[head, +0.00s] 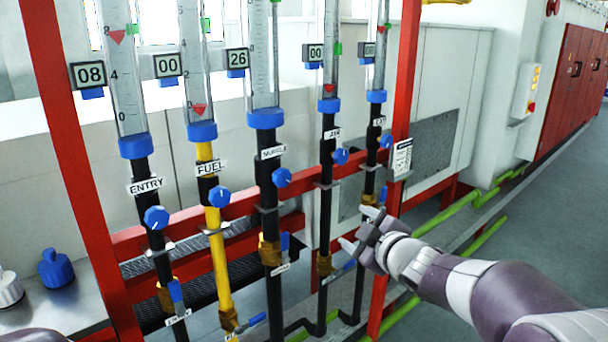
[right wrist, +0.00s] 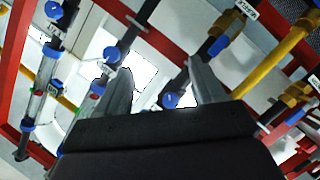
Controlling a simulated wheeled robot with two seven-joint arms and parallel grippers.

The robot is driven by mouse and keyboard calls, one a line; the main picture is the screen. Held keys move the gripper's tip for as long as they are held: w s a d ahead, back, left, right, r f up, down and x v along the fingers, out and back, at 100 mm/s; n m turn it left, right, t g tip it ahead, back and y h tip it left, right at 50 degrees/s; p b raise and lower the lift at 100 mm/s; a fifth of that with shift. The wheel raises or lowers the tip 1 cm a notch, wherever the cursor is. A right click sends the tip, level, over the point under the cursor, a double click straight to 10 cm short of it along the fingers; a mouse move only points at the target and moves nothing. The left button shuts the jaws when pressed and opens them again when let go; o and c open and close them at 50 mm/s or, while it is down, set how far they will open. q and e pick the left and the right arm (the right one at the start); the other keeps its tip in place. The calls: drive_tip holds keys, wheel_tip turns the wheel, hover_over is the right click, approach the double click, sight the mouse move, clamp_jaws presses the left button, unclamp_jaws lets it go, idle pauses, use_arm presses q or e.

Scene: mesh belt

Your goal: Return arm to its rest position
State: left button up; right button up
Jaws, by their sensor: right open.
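My right gripper (head: 356,228) is at the right side of the pipe rack in the head view, with its arm coming in from the lower right. Its two fingers are spread apart with nothing between them. The open fingers also show in the right wrist view (right wrist: 160,90), with pipes and blue knobs beyond them. The fingertips are close to the rightmost black pipes and their blue lever handles; I cannot tell whether they touch. My left gripper is not seen; only a bit of purple-grey arm shows at the bottom left edge of the head view.
A red frame (head: 401,95) holds several vertical flow tubes with blue knobs, such as the one on the ENTRY pipe (head: 157,217). A yellow FUEL pipe (head: 218,262) stands among black ones. Green pipes (head: 447,213) run low behind. Grey floor (head: 560,215) is open at right.

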drive_tip(key=s+d+f+m+g+h, duration=0.3)
drive_tip(key=s+f+m+g, duration=0.15)
drive_tip(key=s+f, duration=0.35)
drive_tip(key=s+d+f+m+g+h, duration=0.2)
drive_tip(key=s+d+f+m+g, duration=0.25)
drive_tip(key=f, duration=0.45)
drive_tip(key=s+a+f+m+g, duration=0.1)
drive_tip(key=s+f+m+g, duration=0.1)
drive_tip(key=s, duration=0.4)
drive_tip(key=s+a+f+m+g, duration=0.1)
drive_tip(key=s+a+f, duration=0.15)
drive_tip(key=s, duration=0.25)
drive_tip(key=s+r+m+g+p, duration=0.1)
drive_tip(key=s+r+p, duration=0.2)
drive_tip(key=r+p, duration=0.8)
drive_tip(key=shift+s+a+p, duration=0.25)
drive_tip(key=shift+a+p, duration=0.05)
drive_tip(key=shift+p, duration=0.3)
